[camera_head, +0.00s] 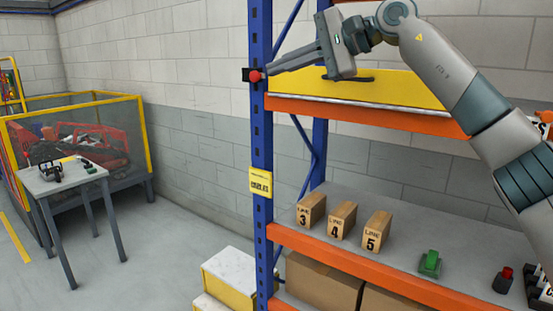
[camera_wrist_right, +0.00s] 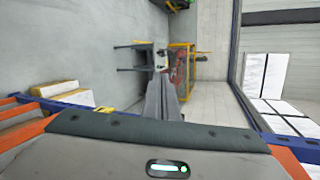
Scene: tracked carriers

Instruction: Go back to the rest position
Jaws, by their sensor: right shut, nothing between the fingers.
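My right arm comes in from the right in the head view, in front of the upper part of the rack. My right gripper (camera_head: 270,70) points left, and its fingers are closed together with nothing between them. The fingertips are at or very close to a red round button (camera_head: 255,76) on a black mount on the blue rack post (camera_head: 262,140). I cannot tell whether they touch it. In the right wrist view the closed fingers (camera_wrist_right: 162,98) stick out past the grey gripper body, and the button is hidden. My left gripper is in neither view.
The rack's orange beam (camera_head: 350,112) and yellow panel (camera_head: 400,88) lie below and behind my right arm. The lower shelf (camera_head: 400,225) holds wooden blocks marked 3, 4 and 5, and a green item (camera_head: 430,263).

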